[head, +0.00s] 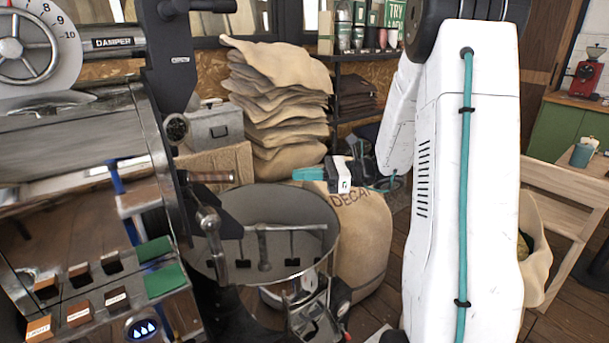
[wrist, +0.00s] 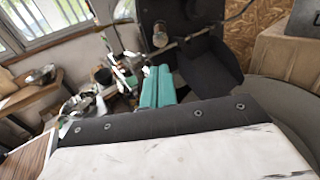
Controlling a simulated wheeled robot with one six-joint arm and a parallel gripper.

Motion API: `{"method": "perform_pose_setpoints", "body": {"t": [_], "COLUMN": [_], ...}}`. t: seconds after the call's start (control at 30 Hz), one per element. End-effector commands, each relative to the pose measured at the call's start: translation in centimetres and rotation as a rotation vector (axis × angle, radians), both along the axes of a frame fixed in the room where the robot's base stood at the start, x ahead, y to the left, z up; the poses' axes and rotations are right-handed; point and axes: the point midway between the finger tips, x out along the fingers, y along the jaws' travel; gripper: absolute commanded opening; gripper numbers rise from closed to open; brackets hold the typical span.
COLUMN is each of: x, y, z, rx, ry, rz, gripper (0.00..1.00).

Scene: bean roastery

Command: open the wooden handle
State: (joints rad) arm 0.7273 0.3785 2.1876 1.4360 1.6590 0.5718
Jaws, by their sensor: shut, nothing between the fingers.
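The wooden handle (head: 210,177) is a short dark brown bar on the front of the black and steel roaster (head: 120,130) in the head view. It lies roughly level, above the left rim of the round cooling bin. My gripper (head: 297,174) has teal fingers and is to the right of the handle, with a clear gap between them. In the wrist view my gripper (wrist: 157,72) shows its teal fingers together with nothing in them. A dark roaster part with a round metal-looking knob (wrist: 160,38) is beyond the fingers; I cannot tell whether the handle shows there.
The round cooling bin (head: 325,204) with stirring arms stands below and left of my gripper. A full burlap sack (head: 365,240) is beside it. Stacked sacks (head: 275,100) and a grey metal box (head: 213,128) on a carton stand behind. A wooden chair (head: 565,190) is at right.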

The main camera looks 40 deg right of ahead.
Motion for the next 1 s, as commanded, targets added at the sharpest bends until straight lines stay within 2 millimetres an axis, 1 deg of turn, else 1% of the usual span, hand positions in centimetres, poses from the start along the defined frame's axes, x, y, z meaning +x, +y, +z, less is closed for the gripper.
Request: {"method": "perform_pose_setpoints", "body": {"t": [0.37, 0.4, 0.47, 0.5, 0.57, 0.7, 0.8, 0.9, 1.0], "x": [0.0, 0.0, 0.2, 0.6, 1.7, 4.6, 6.1, 6.9, 7.5], "y": [0.0, 0.0, 0.3, 0.9, 2.3, 6.7, 9.1, 10.6, 11.7], "z": [0.0, 0.0, 0.0, 0.0, 0.0, -0.1, -0.1, -0.1, -0.1], "rx": [0.0, 0.0, -0.003, -0.011, -0.029, -0.089, -0.123, -0.141, -0.145], "ry": [0.0, 0.0, -0.005, -0.017, -0.046, -0.14, -0.19, -0.218, -0.224], "rz": [0.0, 0.0, 0.002, 0.004, 0.006, 0.002, -0.004, -0.006, -0.006], "gripper": [0.0, 0.06, 0.22, 0.33, 0.5, 0.51, 0.51, 0.51, 0.51]}}
